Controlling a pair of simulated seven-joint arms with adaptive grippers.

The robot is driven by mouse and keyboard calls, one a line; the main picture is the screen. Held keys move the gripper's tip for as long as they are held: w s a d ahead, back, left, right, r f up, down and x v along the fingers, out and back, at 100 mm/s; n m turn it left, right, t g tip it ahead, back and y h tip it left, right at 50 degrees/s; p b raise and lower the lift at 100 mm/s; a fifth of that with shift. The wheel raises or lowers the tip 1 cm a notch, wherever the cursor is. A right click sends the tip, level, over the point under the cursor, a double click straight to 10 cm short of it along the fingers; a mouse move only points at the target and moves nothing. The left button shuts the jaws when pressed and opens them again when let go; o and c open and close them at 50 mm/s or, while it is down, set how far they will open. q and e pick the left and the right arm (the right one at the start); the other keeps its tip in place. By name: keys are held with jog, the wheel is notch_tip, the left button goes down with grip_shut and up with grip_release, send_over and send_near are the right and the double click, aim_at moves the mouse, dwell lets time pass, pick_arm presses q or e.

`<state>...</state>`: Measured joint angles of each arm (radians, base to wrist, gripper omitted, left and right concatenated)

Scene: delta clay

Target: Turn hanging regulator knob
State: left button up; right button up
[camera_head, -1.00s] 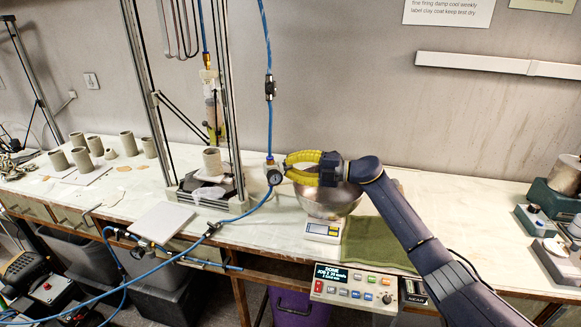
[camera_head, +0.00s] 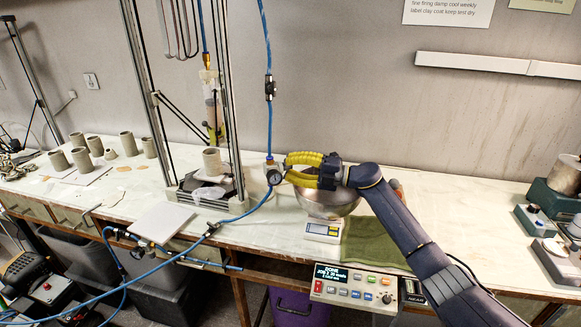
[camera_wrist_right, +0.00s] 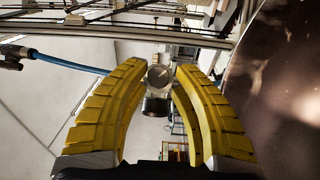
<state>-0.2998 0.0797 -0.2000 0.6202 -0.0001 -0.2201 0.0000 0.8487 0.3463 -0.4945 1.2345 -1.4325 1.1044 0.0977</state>
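The regulator (camera_head: 268,169) hangs on the blue hose above the bench, its dark round gauge (camera_head: 275,177) low on its body. My right gripper (camera_head: 286,168) reaches it from the right, with one curved yellow finger above and one below in the head view. In the right wrist view, the round silver knob end (camera_wrist_right: 159,76) lies between the tips of the gripper (camera_wrist_right: 160,72), with a dark cylinder just below it. The gaps at the tips are very small, and I cannot tell whether the fingers touch the knob. My left gripper is not in view.
A metal bowl (camera_head: 328,203) stands on a scale (camera_head: 323,231) just below my right gripper. A framed stand with a clay cylinder (camera_head: 212,161) is left of the regulator. A control panel (camera_head: 355,287) sits at the bench's front edge; a green cloth (camera_head: 375,246) lies nearby.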

jog(key=o, duration=0.4)
jog(key=shift+r, duration=0.1)
jog(key=shift+c, duration=0.2)
jog(key=v, duration=1.2)
jog(key=shift+o, duration=0.4)
